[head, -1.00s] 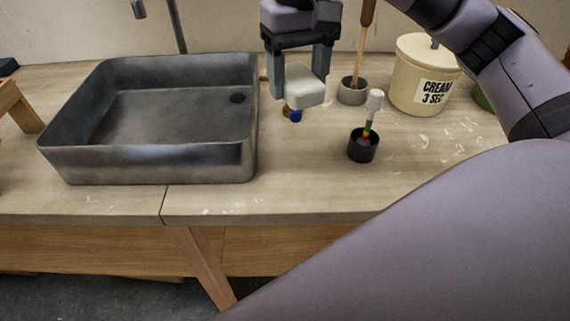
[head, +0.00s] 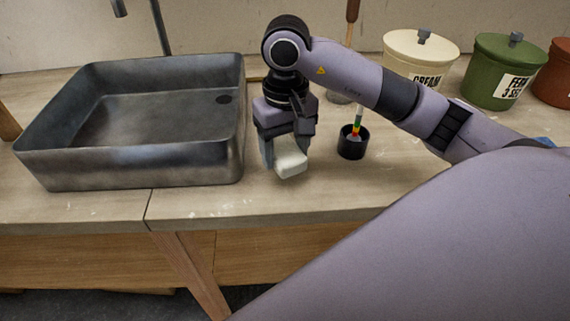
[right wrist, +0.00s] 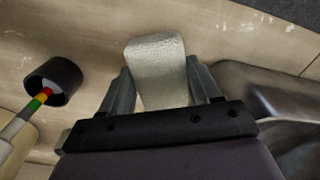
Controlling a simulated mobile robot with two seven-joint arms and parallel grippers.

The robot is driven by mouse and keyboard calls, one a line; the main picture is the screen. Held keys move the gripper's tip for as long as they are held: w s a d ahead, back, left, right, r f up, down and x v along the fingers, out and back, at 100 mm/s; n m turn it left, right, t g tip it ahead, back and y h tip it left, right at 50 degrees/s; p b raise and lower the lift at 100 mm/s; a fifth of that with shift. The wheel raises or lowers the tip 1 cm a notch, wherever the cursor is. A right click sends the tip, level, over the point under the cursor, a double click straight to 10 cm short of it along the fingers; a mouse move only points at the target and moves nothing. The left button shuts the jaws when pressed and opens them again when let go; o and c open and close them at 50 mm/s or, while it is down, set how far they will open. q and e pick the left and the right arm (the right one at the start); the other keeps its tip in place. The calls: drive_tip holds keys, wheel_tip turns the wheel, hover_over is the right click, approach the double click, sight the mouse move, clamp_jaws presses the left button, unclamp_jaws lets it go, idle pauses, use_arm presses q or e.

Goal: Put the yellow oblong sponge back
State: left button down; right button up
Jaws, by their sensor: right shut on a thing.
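My right gripper (head: 286,158) is shut on a pale, cream-white oblong block (head: 291,165), the only sponge-like thing in view. It hangs pointing down over the worktop, just right of the grey sink. I cannot tell whether the block touches the worktop. In the right wrist view the block (right wrist: 157,65) sticks out between the two fingers (right wrist: 160,88), with a rough, speckled, slightly yellowish face. My left gripper is not in view.
The grey sink (head: 130,166) stands close left. A black cup (head: 352,148) with a colour-banded stick stands close right; it also shows in the right wrist view (right wrist: 62,78). Cream (head: 405,52) and green (head: 490,75) canisters stand behind right. The worktop's front strip (head: 330,205) is clear.

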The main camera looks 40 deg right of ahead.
sight(286, 148)
drive_tip(key=shift+f, duration=2)
drive_tip(key=shift+f, duration=0.2)
drive_tip(key=o, duration=1)
drive_tip(key=shift+r, duration=0.1)
drive_tip(key=shift+r, duration=0.15)
wheel_tip(286, 148, up, 12)
drive_tip(key=shift+d+p, duration=0.1)
drive_tip(key=shift+p, duration=0.35)
